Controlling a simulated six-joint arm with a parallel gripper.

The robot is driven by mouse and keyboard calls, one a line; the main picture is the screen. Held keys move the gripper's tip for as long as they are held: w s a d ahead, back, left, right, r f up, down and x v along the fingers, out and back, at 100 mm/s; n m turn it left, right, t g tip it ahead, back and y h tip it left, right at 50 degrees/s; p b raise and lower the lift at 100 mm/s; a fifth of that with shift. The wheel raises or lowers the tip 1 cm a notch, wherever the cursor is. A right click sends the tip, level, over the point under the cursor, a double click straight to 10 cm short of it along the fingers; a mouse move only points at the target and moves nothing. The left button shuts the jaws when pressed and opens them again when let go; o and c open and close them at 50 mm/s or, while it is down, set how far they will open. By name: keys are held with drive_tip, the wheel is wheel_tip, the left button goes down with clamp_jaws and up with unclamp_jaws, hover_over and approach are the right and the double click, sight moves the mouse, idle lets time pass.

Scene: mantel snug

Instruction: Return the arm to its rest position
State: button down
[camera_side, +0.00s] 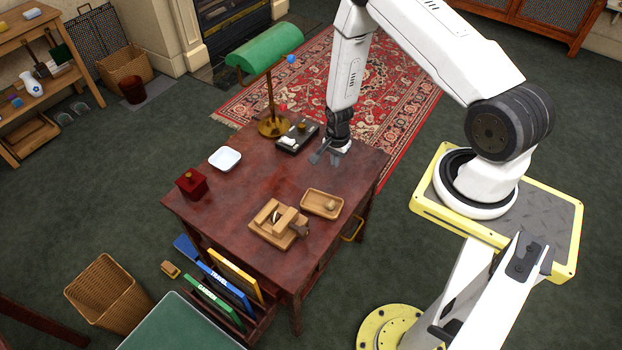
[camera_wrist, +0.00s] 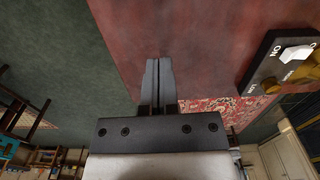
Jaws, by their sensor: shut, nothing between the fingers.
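My gripper (camera_side: 325,157) hangs over the back right part of the dark red table (camera_side: 240,185) in the side view. In the wrist view its two fingers (camera_wrist: 160,62) lie together, shut with nothing between them. Just left of the gripper in the side view is a black switch box (camera_side: 297,139) with a white rocker; it also shows at the right of the wrist view (camera_wrist: 285,65). I cannot tell the exact height of the fingers above the tabletop.
A brass lamp with a green shade (camera_side: 265,52) stands at the table's back. A white dish (camera_side: 225,159), a dark red box (camera_side: 191,184), a wooden tray (camera_side: 322,203) and a wooden block piece (camera_side: 279,223) stand on the table. The middle of the tabletop is clear.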

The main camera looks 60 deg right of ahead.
drive_tip(key=w+a+r+n+t, duration=0.1)
drive_tip(key=a+r+n, duration=0.3)
drive_tip(key=r, duration=0.5)
drive_tip(key=w+a+r+n, duration=0.1)
drive_tip(key=a+r+n, duration=0.25)
drive_tip(key=r, duration=0.55)
drive_tip(key=s+a+r+n, duration=0.4)
drive_tip(key=r+n, duration=0.1)
drive_tip(key=r, duration=0.1)
drive_tip(key=s+a+r+n+t, duration=0.1)
drive_tip(key=s+a+r+n, duration=0.3)
drive_tip(key=r+n, duration=0.1)
drive_tip(key=shift+a+r+t, duration=0.15)
drive_tip(key=shift+r+t, duration=0.15)
drive_tip(key=shift+r, duration=0.55)
